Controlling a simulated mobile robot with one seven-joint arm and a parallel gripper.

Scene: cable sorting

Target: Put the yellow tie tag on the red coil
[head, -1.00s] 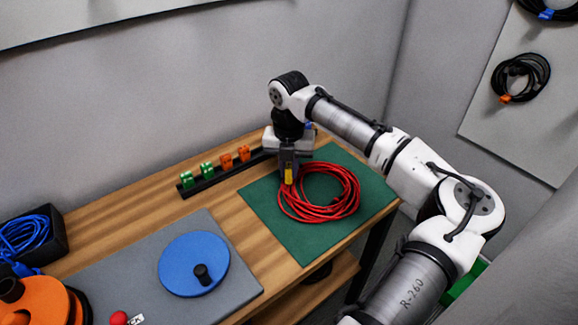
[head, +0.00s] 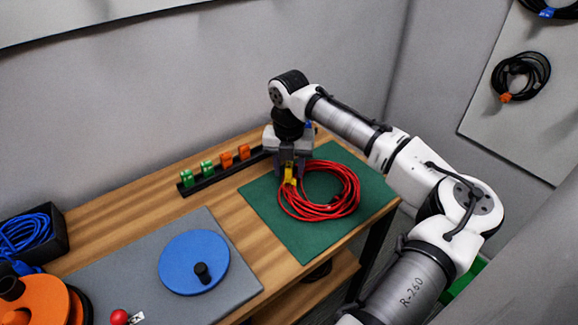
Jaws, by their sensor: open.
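The red coil (head: 346,205) lies on the green mat (head: 318,246) at the right end of the bench. The yellow tie tag (head: 290,174) sits at the coil's left edge and appears to be on its strands; I cannot tell how it grips them. My gripper (head: 291,179) points down right over the tag, its two fingers spread apart on either side of it. The fingers partly hide the tag and the coil's upper left.
A grey mat (head: 232,276) holds a blue disc (head: 194,262). An orange reel (head: 36,300) and a black bin (head: 58,224) with blue cable are at left.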

